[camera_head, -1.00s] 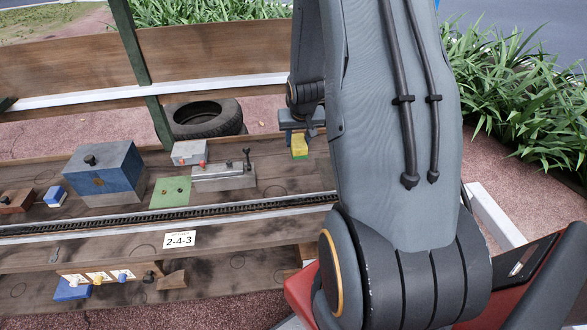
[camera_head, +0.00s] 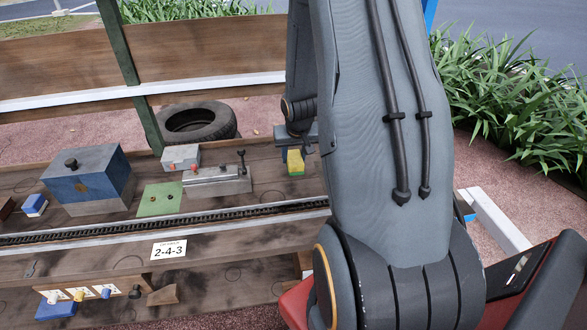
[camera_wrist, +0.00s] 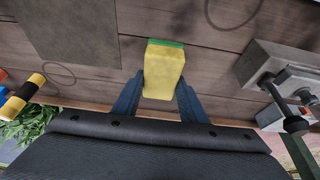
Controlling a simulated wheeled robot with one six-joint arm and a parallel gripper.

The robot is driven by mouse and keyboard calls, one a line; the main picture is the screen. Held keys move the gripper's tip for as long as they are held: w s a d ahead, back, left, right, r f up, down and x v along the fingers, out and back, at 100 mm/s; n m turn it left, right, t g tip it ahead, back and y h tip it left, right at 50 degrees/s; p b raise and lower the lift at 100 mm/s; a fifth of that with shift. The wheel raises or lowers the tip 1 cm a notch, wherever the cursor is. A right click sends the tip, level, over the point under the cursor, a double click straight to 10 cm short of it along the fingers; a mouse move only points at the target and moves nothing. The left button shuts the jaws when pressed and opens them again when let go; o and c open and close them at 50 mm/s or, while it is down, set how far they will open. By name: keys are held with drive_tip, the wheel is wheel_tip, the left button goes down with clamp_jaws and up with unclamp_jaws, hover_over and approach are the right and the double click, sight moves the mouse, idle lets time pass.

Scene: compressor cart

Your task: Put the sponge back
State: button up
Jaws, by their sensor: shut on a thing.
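The yellow sponge with a green layer (camera_head: 295,163) shows in the head view, above or on the wooden bench at the right part of the bench top. In the wrist view the sponge (camera_wrist: 163,72) sits between the two blue fingers of my gripper (camera_wrist: 160,100), which is shut on it. Its green side faces away from my gripper. I cannot tell whether the sponge touches the bench. In the head view my arm hides the bench's right end, and my gripper is partly hidden.
The bench (camera_head: 100,233) holds a blue-grey box (camera_head: 88,185), a green plate (camera_head: 160,200), a metal block with a lever (camera_head: 215,182) and a black chain (camera_head: 200,217). A tire (camera_head: 198,122) lies behind it. A dark grey square (camera_wrist: 62,35) lies on the boards in the wrist view.

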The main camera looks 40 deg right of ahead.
drive_tip(key=shift+f+b, duration=0.8)
drive_tip(key=shift+f, duration=1.1)
drive_tip(key=o, duration=0.9)
drive_tip(key=shift+o, duration=0.2)
drive_tip(key=p+v, duration=0.5)
drive_tip(key=v, duration=0.7)
drive_tip(key=s+a+r+n, duration=0.1)
drive_tip(key=s+a+r, duration=0.2)
drive_tip(key=a, duration=0.4)
drive_tip(key=s+a+r+n+g+y, duration=0.1)
drive_tip(key=s+a+r+n, duration=0.1)
drive_tip(key=s+a, duration=0.3)
drive_tip(key=s+a+r+n+y, duration=0.1)
drive_tip(key=a+r, duration=0.4)
drive_tip(key=a, duration=0.6)
drive_tip(key=s+n, duration=0.1)
drive_tip(key=s, duration=0.1)
drive_tip(key=shift+s+g, duration=0.4)
